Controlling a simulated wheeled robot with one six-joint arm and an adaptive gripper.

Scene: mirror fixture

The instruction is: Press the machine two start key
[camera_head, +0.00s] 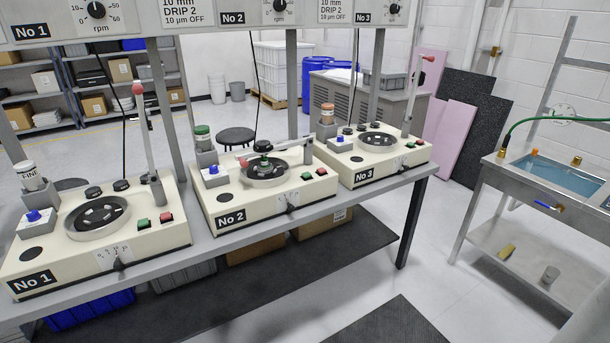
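Machine two (265,211), a cream box labelled No 2, stands in the middle of the bench. On its top right corner are a green key (307,176) and a red key (321,171) side by side; no wording on them is legible. The green key looks like the start key. My gripper is not in this view.
Machine No 1 (150,248) at left and No 3 (390,172) at right have raised arms with red balls. Posts and an overhead panel (200,22) rise behind the bench. A sink table (487,170) stands at right.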

